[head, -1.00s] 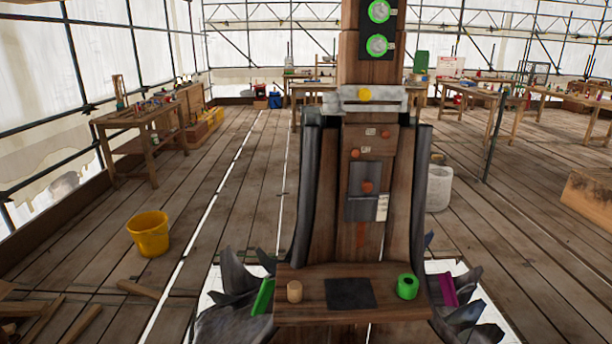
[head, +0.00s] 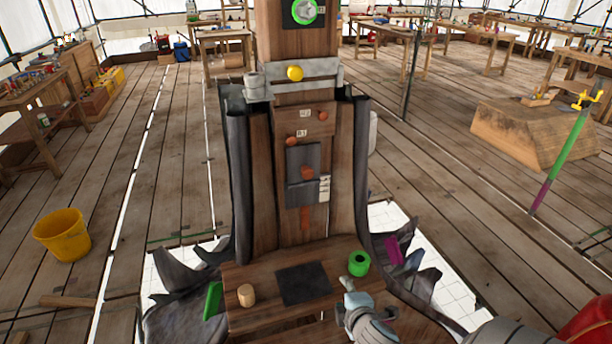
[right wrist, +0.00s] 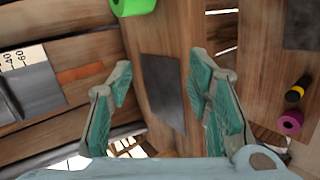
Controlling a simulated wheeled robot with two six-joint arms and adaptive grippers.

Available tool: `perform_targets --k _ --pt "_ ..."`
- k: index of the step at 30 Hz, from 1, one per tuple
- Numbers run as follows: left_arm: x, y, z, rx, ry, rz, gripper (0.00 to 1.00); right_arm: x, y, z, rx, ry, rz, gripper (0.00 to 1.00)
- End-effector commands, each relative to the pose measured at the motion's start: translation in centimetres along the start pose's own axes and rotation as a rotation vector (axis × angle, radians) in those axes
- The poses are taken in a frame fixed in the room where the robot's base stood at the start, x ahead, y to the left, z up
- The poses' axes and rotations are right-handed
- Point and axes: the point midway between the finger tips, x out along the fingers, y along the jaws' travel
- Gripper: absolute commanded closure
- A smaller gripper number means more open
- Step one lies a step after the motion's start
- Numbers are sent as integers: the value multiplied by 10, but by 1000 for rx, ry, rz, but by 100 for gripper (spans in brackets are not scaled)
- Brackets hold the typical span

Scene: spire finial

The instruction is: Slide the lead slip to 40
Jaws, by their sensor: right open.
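The lead slip (head: 302,160) is a dark grey plate on the front of the wooden spire post, with an orange-brown knob (head: 307,172) on it. A pale scale strip (head: 323,188) lies along its lower right edge. In the right wrist view the scale (right wrist: 22,62), with figures 60 and 40, and a grey plate (right wrist: 40,92) show at the left. My right gripper (head: 348,287) is low at the front right of the wooden shelf, well below the slip. In the wrist view its teal-padded fingers (right wrist: 160,80) are apart with nothing between them. My left gripper is out of view.
The shelf (head: 240,275) bears a dark square pad (head: 303,284), a green roll (head: 359,263) and a wooden cylinder (head: 246,295). Ragged grey sheeting (head: 405,272) flanks it. A metal bar with a yellow knob (head: 295,73) crosses the post above. The air before the slip is clear.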

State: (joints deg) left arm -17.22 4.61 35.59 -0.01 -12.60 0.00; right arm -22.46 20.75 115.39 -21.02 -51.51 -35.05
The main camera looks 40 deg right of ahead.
Motion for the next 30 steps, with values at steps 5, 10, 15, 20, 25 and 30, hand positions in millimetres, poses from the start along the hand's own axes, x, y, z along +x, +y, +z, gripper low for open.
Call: perform_targets --k 5,10,15,20,25,30 --pt "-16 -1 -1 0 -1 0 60 -66 182 -32 -618 -13 502 54" --pt "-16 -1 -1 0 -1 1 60 -80 226 -47 -862 -65 669 54" --pt "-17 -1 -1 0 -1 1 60 -50 247 -54 -857 -67 667 54" --pt "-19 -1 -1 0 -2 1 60 -11 274 -63 -854 -66 664 54" --pt "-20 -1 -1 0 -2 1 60 18 293 -71 -856 -64 663 54" --pt "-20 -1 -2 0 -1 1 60 30 300 -74 -857 -62 662 54"
